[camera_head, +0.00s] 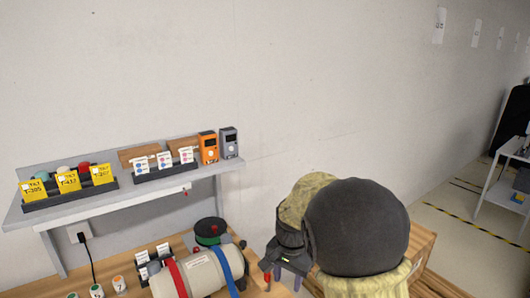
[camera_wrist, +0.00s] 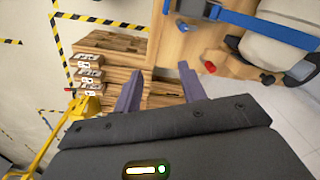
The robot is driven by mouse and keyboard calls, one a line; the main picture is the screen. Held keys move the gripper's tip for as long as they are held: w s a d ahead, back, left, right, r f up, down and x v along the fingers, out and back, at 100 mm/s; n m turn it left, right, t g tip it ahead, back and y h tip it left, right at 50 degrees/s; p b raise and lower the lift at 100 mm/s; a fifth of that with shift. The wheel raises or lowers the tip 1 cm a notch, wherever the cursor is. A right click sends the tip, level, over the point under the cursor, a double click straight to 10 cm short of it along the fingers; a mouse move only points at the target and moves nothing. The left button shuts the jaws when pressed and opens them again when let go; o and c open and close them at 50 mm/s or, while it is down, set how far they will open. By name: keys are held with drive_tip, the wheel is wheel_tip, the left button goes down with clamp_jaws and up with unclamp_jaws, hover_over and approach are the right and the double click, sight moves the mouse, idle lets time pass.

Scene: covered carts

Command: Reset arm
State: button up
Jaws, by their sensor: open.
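My gripper (camera_head: 290,277) is at the lower middle of the head view, at the end of my arm, over the right end of the wooden workbench. My arm shows a large dark rounded part and tan covering beside it, which hide part of the bench. In the wrist view my gripper (camera_wrist: 160,70) shows two purple-grey fingers spread apart with nothing between them. Beyond the fingers are wooden surfaces.
A grey shelf (camera_head: 120,203) holds yellow cards, white cards and orange and grey devices. The wrist view shows stacked wooden boxes (camera_wrist: 105,45) and a yellow pallet jack (camera_wrist: 75,115).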

drive_tip(key=s+d+f+n+t, duration=0.1)
drive_tip(key=s+d+n, duration=0.2)
drive_tip(key=s, duration=0.4)
drive_tip(key=s+d+n+t, duration=0.1)
drive_tip(key=s+d+n, duration=0.2)
drive_tip(key=s+d, duration=0.3)
drive_tip(key=s, duration=0.2)
drive_tip(key=shift+s+d+f, duration=0.3)
drive_tip(key=shift+f, duration=0.05)
